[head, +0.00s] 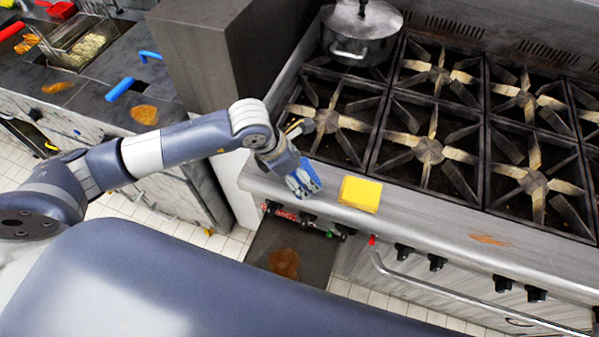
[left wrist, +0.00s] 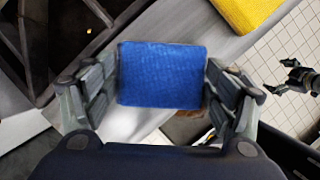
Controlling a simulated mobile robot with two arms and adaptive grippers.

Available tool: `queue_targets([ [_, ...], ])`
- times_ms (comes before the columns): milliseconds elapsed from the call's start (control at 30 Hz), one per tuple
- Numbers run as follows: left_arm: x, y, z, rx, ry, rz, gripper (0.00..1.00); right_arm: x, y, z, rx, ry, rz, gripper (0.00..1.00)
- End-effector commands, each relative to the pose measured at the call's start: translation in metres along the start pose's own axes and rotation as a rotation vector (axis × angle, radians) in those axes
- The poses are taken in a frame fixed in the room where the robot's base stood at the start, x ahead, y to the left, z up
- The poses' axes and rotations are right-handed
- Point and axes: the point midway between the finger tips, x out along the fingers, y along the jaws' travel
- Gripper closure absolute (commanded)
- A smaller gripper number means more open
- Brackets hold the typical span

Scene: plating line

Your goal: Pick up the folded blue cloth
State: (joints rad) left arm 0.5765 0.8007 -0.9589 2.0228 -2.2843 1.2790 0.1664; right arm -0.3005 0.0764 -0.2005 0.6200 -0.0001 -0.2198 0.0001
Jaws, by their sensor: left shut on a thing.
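The folded blue cloth (left wrist: 162,75) is a small blue rectangle between the two fingers of my left gripper (left wrist: 160,92), which is shut on it. In the head view my left gripper (head: 303,180) is at the stove's front ledge, with only a little blue of the cloth showing at its fingers. I cannot tell whether the cloth still touches the ledge. My right gripper is not seen in the head view.
A yellow folded cloth or sponge (head: 360,194) lies on the ledge just right of my left gripper. Behind are the burner grates (head: 428,150) and a lidded steel pot (head: 361,40). Knobs (head: 437,262) and a rail (head: 450,287) line the stove's front.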

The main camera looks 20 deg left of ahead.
Motion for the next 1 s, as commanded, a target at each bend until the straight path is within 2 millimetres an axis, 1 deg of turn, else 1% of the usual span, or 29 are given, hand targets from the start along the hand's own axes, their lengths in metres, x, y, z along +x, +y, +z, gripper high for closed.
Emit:
queue_targets([
  [133, -0.011, 0.001, 0.006, 0.003, -0.007, 0.003, 0.49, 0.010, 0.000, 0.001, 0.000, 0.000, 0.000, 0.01],
  [233, -0.025, 0.001, 0.012, 0.004, -0.008, 0.005, 0.49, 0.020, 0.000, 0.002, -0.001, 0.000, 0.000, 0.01],
  [267, -0.029, 0.001, 0.011, 0.004, -0.006, 0.004, 0.49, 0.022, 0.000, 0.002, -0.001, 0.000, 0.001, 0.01],
  [300, -0.031, -0.002, 0.000, 0.002, 0.000, 0.003, 0.49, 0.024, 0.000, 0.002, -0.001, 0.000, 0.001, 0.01],
  [367, -0.036, -0.005, -0.011, 0.002, 0.001, 0.003, 0.49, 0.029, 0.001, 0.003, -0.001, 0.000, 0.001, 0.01],
  [500, -0.050, -0.014, -0.041, 0.004, 0.002, 0.004, 0.49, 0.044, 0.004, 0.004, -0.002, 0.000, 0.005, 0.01],
  [600, -0.061, -0.020, -0.061, 0.002, 0.003, 0.004, 0.49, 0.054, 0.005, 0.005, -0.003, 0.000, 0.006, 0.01],
  [733, -0.074, -0.027, -0.083, 0.002, 0.002, 0.005, 0.49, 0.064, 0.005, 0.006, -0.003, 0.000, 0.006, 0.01],
  [767, -0.080, -0.029, -0.087, 0.001, 0.005, 0.003, 0.49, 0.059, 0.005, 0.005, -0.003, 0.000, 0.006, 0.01],
  [800, -0.088, -0.031, -0.091, -0.003, 0.008, 0.002, 0.49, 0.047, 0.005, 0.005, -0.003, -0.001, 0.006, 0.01],
  [900, -0.096, -0.036, -0.105, 0.000, 0.007, 0.000, 0.49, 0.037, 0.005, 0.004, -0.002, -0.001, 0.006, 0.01],
  [1000, -0.100, -0.037, -0.110, -0.005, 0.003, 0.000, 0.49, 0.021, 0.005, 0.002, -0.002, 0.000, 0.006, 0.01],
])
